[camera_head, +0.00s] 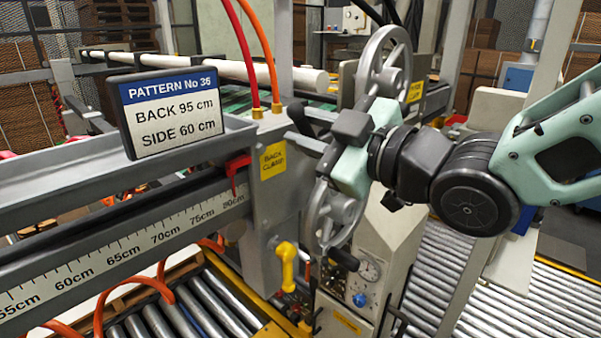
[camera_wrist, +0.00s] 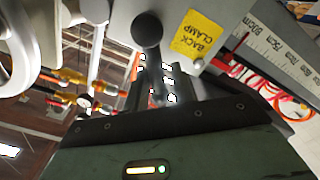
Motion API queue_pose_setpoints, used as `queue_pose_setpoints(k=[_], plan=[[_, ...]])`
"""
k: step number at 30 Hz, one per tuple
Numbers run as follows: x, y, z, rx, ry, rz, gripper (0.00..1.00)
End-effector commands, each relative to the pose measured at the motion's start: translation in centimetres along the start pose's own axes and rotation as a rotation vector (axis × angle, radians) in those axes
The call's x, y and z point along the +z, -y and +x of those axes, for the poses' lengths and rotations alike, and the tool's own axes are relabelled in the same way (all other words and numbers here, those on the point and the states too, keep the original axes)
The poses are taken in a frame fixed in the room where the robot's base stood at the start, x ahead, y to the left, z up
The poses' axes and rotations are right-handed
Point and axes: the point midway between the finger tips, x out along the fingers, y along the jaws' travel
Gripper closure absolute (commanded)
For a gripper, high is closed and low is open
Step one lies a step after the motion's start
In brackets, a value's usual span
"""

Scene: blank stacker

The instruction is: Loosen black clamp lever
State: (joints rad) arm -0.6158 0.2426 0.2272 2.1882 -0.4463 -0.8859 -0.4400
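The black clamp lever has a round black knob (camera_wrist: 147,30) that shows in the wrist view beside the yellow BACK CLAMP label (camera_wrist: 197,35). Its stem runs down toward my gripper (camera_wrist: 160,82), whose fingers stand either side of it with a gap between them. In the head view the lever's dark knob (camera_head: 296,111) is just left of my gripper (camera_head: 313,130), above the yellow label (camera_head: 273,159). My gripper points left and its two fingers look apart. I cannot tell whether either finger touches the lever. The lever's lower end is partly hidden.
A grey handwheel (camera_head: 383,60) stands behind my gripper, and a second handwheel (camera_head: 344,214) is below it. A ruler scale (camera_head: 120,253) and the PATTERN No 36 sign (camera_head: 172,108) are at left. Red and orange hoses (camera_head: 263,50) rise close by. Rollers (camera_head: 500,295) lie at lower right.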

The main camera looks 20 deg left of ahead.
Motion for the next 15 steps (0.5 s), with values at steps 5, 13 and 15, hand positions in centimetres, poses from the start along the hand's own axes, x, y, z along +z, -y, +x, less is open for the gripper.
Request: queue_pose_setpoints(k=[5,13,15], plan=[[0.24,0.55,0.02,-0.001,-0.001,-0.056,0.75],[0.26,0.99,0.02,-0.001,-0.002,-0.138,0.75],[0.31,1.13,0.01,-0.002,-0.001,-0.16,0.75]])
